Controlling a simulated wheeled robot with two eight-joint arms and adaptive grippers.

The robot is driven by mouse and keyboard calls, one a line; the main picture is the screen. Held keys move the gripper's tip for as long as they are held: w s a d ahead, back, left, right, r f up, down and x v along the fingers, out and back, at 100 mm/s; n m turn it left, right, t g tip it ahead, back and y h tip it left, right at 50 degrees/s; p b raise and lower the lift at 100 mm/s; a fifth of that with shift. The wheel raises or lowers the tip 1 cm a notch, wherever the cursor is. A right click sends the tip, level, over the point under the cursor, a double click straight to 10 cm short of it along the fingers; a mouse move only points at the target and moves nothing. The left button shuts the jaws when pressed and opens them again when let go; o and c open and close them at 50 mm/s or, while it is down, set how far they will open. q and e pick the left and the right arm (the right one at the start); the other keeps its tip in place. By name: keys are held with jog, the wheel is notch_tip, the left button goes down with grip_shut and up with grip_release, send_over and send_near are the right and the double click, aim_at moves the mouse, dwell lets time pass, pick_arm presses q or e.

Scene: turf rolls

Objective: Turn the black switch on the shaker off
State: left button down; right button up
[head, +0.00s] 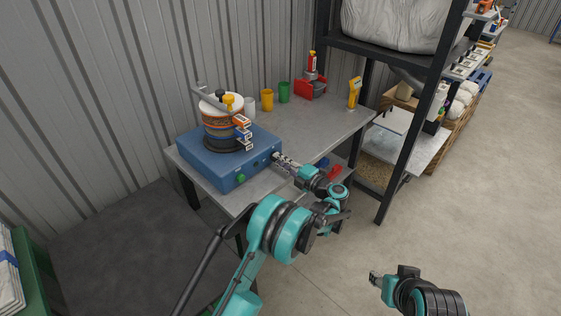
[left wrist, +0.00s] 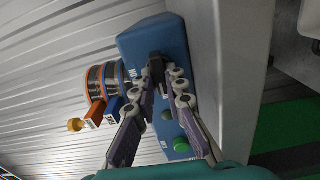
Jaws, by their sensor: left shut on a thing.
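The shaker is a blue box (head: 205,163) on the grey table, with a round stack of sieves (head: 222,130) clamped on top. My left gripper (head: 277,158) is at the right end of the shaker's front face. In the left wrist view, the fingertips of my left gripper (left wrist: 164,68) are closed on the black switch (left wrist: 155,64) on the blue face (left wrist: 140,42). In the head view the gripper hides the switch. My right gripper (head: 376,279) is low at the right, away from the table; its jaws are too small to read.
A green button (head: 240,178) and dark knobs are on the same shaker face. Yellow (head: 267,100) and green (head: 284,92) cups, a red device (head: 311,86) and a yellow meter (head: 354,92) stand farther back on the table. A black shelf frame (head: 410,120) stands to the right.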

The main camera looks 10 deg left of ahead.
pick_arm(q)
jog(key=shift+n, duration=0.4)
jog(key=c, duration=1.6)
grip_release()
jog(key=shift+o, duration=0.2)
jog(key=v, duration=1.2)
jog(key=shift+f, duration=0.1)
